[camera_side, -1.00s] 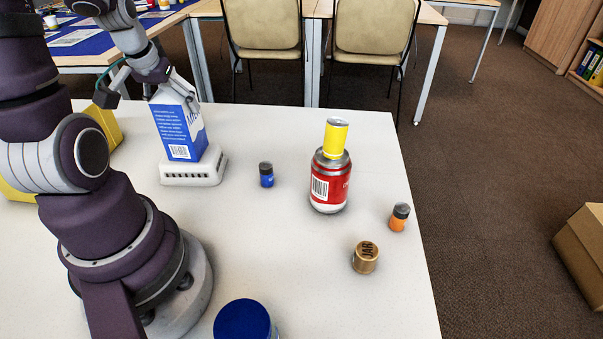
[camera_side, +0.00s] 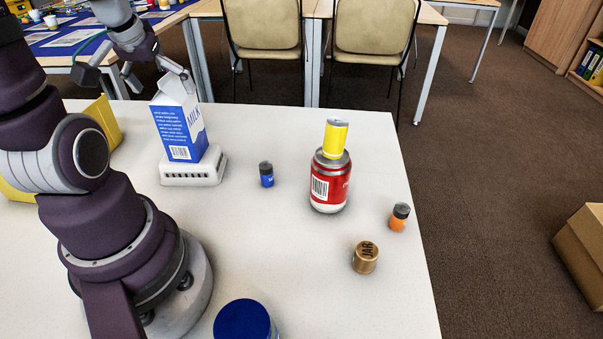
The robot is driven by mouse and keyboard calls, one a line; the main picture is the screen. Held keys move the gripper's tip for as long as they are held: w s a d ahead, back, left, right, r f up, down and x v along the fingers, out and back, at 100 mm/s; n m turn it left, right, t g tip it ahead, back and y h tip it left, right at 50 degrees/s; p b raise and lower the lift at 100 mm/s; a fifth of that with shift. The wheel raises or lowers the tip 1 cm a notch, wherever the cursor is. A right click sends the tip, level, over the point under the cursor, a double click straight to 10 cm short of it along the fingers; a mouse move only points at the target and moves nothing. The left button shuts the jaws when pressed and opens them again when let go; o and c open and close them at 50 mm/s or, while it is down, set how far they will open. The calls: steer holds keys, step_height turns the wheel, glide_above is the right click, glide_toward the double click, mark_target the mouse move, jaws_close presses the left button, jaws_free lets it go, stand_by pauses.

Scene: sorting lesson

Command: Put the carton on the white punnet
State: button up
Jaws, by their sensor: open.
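The carton (camera_side: 181,127) is a blue and white milk carton with a gabled top. It stands upright on the white punnet (camera_side: 193,178), a low white container with slots along its side, at the left of the table. My gripper (camera_side: 158,80) is open, just above and behind the carton's top. Its fingers are apart and hold nothing. Whether a finger still touches the carton's top cannot be told from this view.
A small blue-labelled jar (camera_side: 266,175) stands right of the punnet. A red can (camera_side: 329,184) carries a yellow can (camera_side: 336,139). An orange jar (camera_side: 399,218), a brown jar (camera_side: 365,257) and a blue lid (camera_side: 243,320) are nearer. A yellow object (camera_side: 106,122) is at left.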

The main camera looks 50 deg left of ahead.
steer(key=d+v, duration=0.1)
steer(key=v, duration=0.7)
steer(key=w+d+f+m+t+h, duration=0.1)
steer(key=d+m, duration=0.3)
steer(key=d, duration=0.4)
steer(key=w+d+f+m+t+h, duration=0.1)
steer(key=w+d+f+m+h, duration=0.1)
steer(key=d+m, duration=0.3)
steer(key=w+d, duration=0.1)
steer(key=d, duration=0.2)
steer(key=shift+w+d+f, duration=0.2)
steer(key=shift+d+f, duration=0.2)
